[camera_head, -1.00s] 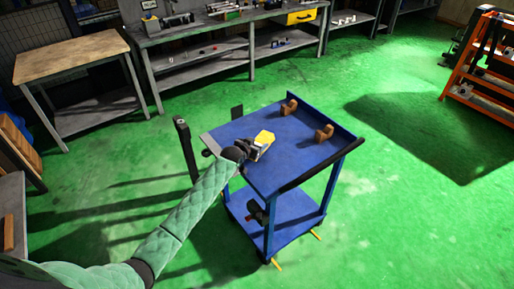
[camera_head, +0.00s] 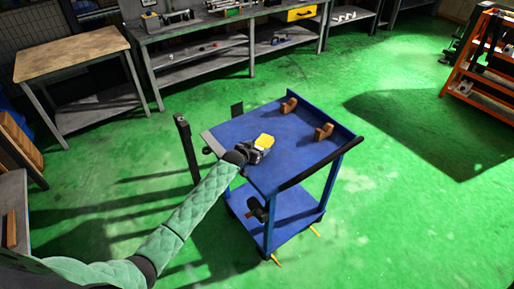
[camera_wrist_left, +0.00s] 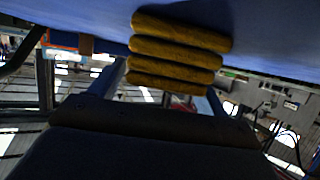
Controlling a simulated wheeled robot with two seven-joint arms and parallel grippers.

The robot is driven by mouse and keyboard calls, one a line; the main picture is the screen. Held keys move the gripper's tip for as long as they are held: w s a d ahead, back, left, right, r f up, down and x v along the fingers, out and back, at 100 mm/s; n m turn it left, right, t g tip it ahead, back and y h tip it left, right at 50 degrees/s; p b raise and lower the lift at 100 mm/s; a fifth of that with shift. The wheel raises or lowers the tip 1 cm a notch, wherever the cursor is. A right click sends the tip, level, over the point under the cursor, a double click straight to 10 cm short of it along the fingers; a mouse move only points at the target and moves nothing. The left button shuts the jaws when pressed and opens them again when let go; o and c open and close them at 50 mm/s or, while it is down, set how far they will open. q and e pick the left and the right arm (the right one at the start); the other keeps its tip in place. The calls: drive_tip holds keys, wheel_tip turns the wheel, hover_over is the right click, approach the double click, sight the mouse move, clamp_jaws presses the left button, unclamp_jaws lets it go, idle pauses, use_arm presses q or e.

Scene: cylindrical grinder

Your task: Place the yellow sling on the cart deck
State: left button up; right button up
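The yellow sling (camera_head: 264,141) is over the blue cart deck (camera_head: 295,152), near its left part. In the left wrist view the sling (camera_wrist_left: 178,50) shows as a stack of thick folded bands close to the deck's blue surface (camera_wrist_left: 270,35). My left gripper (camera_head: 262,146) reaches over the deck from the left. Its two fingers (camera_wrist_left: 165,92) stand at either side of the sling's lower folds and appear shut on it. Whether the sling touches the deck is hard to tell. My right gripper is not in view.
Two brown blocks (camera_head: 289,105) (camera_head: 324,132) stand toward the deck's far and right sides. A dark object (camera_head: 257,209) shows at the cart's lower level. A wooden-topped table (camera_head: 75,55) and a long grey bench (camera_head: 205,30) are behind.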

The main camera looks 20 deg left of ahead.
sight(258, 147)
use_arm(q)
drive_tip(key=shift+r, duration=0.1)
drive_tip(key=shift+s, duration=0.2)
drive_tip(key=shift+b+v, duration=0.5)
drive_tip(key=shift+v, duration=0.5)
drive_tip(key=shift+b+v, duration=0.3)
drive_tip(key=shift+v, duration=0.5)
drive_tip(key=b+v, duration=0.2)
drive_tip(key=v, duration=0.4)
drive_tip(key=shift+s+a+r, duration=0.2)
drive_tip(key=shift+s+r, duration=0.05)
drive_tip(key=shift+s, duration=0.05)
drive_tip(key=shift+s+a+r, duration=0.15)
drive_tip(key=shift+s+r, duration=0.15)
drive_tip(key=shift+s, duration=0.25)
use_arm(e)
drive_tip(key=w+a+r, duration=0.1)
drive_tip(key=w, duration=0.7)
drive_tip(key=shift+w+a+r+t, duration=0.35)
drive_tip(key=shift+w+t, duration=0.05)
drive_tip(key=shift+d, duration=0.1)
